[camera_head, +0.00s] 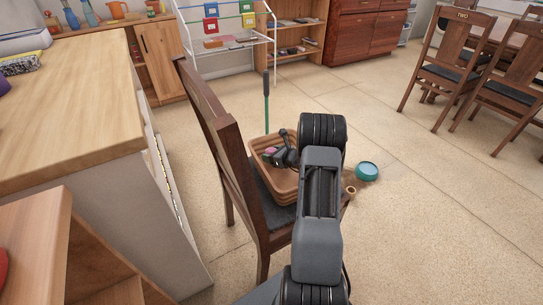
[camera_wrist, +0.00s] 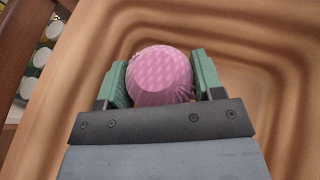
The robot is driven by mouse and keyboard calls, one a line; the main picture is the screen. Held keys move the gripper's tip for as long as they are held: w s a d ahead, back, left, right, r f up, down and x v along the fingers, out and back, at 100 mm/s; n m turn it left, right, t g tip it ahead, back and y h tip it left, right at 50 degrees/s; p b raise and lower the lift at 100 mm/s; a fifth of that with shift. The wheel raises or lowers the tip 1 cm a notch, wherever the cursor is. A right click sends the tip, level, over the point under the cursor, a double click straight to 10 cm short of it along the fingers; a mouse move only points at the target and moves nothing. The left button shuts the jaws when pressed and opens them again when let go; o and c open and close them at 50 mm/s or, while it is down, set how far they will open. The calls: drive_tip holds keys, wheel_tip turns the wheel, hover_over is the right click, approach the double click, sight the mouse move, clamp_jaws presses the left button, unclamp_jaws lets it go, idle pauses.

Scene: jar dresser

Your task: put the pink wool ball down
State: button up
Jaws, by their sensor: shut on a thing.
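The pink wool ball (camera_wrist: 160,75) sits between the two green finger pads of my gripper (camera_wrist: 160,82) in the wrist view. The fingers touch it on both sides, so my gripper is shut on it. In the head view my gripper (camera_head: 272,155) is inside or just over a brown basket (camera_head: 292,194), and only a small bit of pink shows there. The basket's ribbed brown wall surrounds the ball in the wrist view. I cannot tell whether the ball touches the basket's floor.
The basket stands on the dark seat of a wooden chair (camera_head: 222,130). A teal round thing (camera_head: 367,171) lies on the floor to the right. A wooden counter (camera_head: 70,105) is at the left. Dining chairs (camera_head: 455,55) stand at the far right. Open floor lies between.

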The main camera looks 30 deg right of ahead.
drive_tip(key=shift+f+b, duration=0.6)
drive_tip(key=shift+b, duration=0.05)
drive_tip(key=o, duration=0.9)
drive_tip(key=shift+r, duration=0.1)
drive_tip(key=shift+o, duration=0.2)
drive_tip(key=shift+r+p, duration=0.45)
drive_tip(key=shift+p, duration=0.1)
drive_tip(key=p+v, duration=0.3)
drive_tip(key=v, duration=0.9)
drive_tip(key=shift+r, duration=0.1)
